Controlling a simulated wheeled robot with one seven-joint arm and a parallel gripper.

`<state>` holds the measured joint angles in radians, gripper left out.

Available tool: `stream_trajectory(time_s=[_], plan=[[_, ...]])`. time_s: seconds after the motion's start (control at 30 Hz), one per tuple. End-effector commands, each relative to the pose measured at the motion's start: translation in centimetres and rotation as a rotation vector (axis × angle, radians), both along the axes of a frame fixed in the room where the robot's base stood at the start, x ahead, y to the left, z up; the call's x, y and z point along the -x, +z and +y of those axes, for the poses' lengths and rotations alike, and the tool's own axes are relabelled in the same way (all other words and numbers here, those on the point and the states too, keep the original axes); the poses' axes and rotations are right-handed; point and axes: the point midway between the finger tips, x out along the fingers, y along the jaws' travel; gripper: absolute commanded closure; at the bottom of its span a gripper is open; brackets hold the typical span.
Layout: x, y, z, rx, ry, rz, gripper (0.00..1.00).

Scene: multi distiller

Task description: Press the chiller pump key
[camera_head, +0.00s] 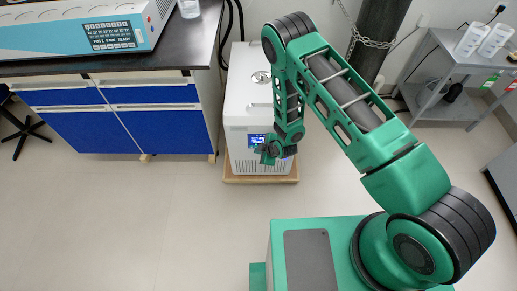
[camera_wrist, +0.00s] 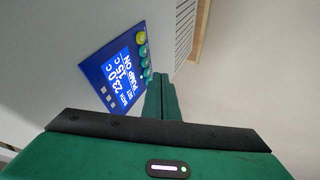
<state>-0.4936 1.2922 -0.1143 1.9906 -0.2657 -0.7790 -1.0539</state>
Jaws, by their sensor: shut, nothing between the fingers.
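The chiller (camera_head: 240,95) is a white box on the floor beside the blue cabinets. Its blue control panel (camera_head: 256,139) faces front and is partly hidden by my gripper (camera_head: 268,155). In the wrist view the panel (camera_wrist: 92,70) appears tilted. Its lit display (camera_wrist: 120,75) seems to read a bath value of 23.0 C, a set value of 15 C and "PUMP ON". A yellow key (camera_wrist: 140,38) and several teal keys (camera_wrist: 144,60) line one edge; their labels are unreadable. My gripper (camera_wrist: 160,76) is shut and empty, its tips close to the teal keys. Contact cannot be told.
The chiller stands on a wooden base (camera_head: 262,180). A bench with blue drawers (camera_head: 165,130) and a white-blue instrument (camera_head: 75,35) is to the left. A chained dark cylinder (camera_head: 375,35) and a grey cart (camera_head: 445,85) are to the right. The front floor is clear.

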Motion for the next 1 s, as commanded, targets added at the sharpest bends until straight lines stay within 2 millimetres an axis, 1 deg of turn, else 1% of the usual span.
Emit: stream_trajectory(time_s=[0.1,0.2,0.57,0.77,1.0], plan=[[-1.0,0.0,0.0,-0.001,0.000,0.000,1.00],[-1.3,0.0,0.1,-0.001,0.001,0.002,1.00],[-1.5,0.0,0.0,-0.001,0.001,0.001,1.00],[-3.3,0.0,-0.1,-0.002,0.000,-0.002,1.00],[-3.8,0.2,-0.2,0.000,-0.001,-0.011,1.00]])
